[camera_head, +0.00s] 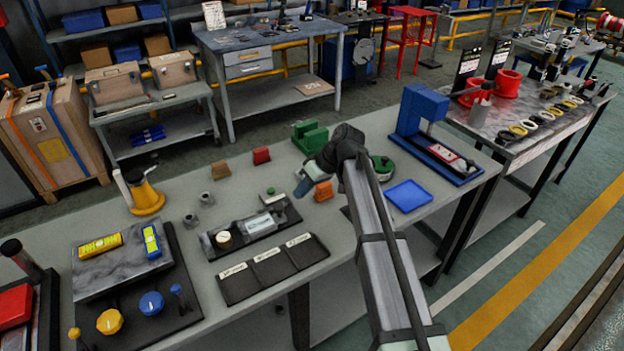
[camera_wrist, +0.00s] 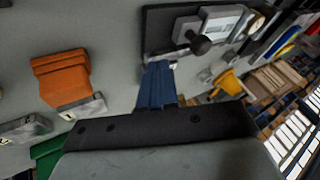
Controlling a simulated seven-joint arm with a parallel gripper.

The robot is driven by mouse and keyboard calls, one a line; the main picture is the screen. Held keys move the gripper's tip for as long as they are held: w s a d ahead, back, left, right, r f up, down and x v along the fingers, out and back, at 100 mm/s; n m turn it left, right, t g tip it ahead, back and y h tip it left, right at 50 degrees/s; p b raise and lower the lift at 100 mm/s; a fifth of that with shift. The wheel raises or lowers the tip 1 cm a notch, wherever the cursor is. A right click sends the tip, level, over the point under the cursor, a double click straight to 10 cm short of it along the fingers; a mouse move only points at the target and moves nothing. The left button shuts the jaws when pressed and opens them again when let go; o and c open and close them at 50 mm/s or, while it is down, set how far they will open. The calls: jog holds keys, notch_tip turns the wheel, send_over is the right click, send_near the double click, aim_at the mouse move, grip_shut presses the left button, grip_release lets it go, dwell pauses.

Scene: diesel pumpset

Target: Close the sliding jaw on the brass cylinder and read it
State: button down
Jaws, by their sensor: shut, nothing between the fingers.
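The measuring gauge (camera_head: 262,225) lies on a black base on the grey bench, with a light display block on it. The brass cylinder (camera_head: 224,240) stands at its left end; in the wrist view the brass cylinder (camera_wrist: 254,24) shows at the upper right. A dark round knob (camera_wrist: 201,45) stands out from the gauge nearer to me. I cannot make out the sliding jaw clearly or the reading. My gripper (camera_head: 303,187) is right of the gauge, apart from the cylinder. Its blue fingers (camera_wrist: 158,75) are shut and empty, beside the black base's edge.
An orange block (camera_head: 323,191) stands close right of my gripper, with a green block (camera_head: 310,138) behind. A black three-part tray (camera_head: 272,270) lies in front of the gauge. A blue tray (camera_head: 408,195) and blue press (camera_head: 425,125) are to the right.

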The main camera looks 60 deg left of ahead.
aim_at(263, 218)
jog(key=s, duration=0.3)
jog(key=shift+s+d+f, duration=0.3)
jog(key=shift+s, duration=0.2)
jog(key=shift+s, duration=2.7)
jog(key=w, duration=0.3)
jog(key=w+r, duration=0.1)
jog(key=w, duration=0.1)
jog(key=shift+a, duration=0.35)
jog(key=v, duration=0.9)
jog(key=shift+w+d+r, duration=0.2)
jog(key=shift+d, duration=0.05)
